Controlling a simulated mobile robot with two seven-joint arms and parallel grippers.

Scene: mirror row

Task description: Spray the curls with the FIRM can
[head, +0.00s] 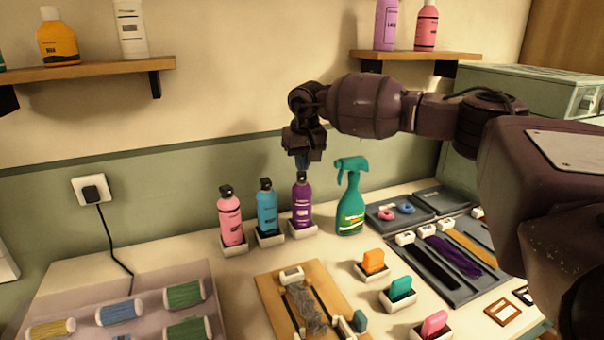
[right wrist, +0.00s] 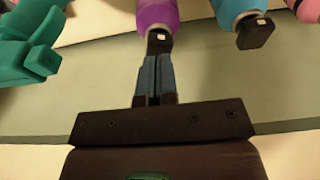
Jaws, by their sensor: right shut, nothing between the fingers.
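A pink can (head: 230,220), a blue can (head: 266,210) and a purple can (head: 301,207) stand upright in white holders by the wall. Their labels are too small to read, so I cannot tell which is FIRM. My right gripper (head: 302,165) points down just above the purple can's black cap. In the right wrist view its fingers (right wrist: 156,62) are together and empty, close to the purple can (right wrist: 158,12); I cannot tell whether they touch the cap. A grey lock of hair (head: 307,309), likely the curls, lies on a wooden board (head: 272,296). My left gripper is out of view.
A teal spray bottle (head: 350,208) stands just right of the purple can. Dark trays (head: 449,285) with hair strands lie to the right. Orange, teal and pink items sit in small holders in front. A tray of rollers (head: 150,292) is at left.

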